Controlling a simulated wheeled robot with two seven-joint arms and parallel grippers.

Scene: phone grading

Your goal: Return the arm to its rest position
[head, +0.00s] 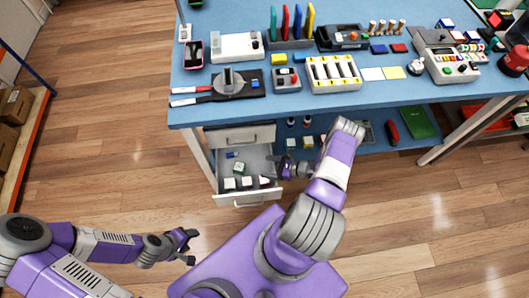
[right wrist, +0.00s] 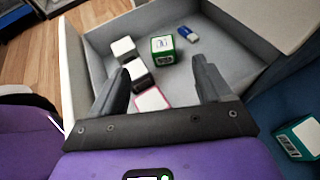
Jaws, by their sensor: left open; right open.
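My right arm reaches forward from my purple base to the pulled-out drawer (head: 234,200) under the blue table. My right gripper (head: 281,167) is at the drawer's right side; in the right wrist view its fingers (right wrist: 160,82) are apart with nothing gripped, over or just above the open drawer. A green-and-white box (right wrist: 162,48), white-and-black boxes (right wrist: 138,74) and a red-edged white box (right wrist: 152,101) lie in the drawer. My left gripper (head: 190,246) is open and empty above the floor at lower left, clear of the table.
The blue table (head: 290,108) bears phones, tools and several devices. A lower shelf right of the drawer holds a green book (head: 418,122) and small boxes. A rack with cartons (head: 14,102) stands at far left. The wooden floor between is clear.

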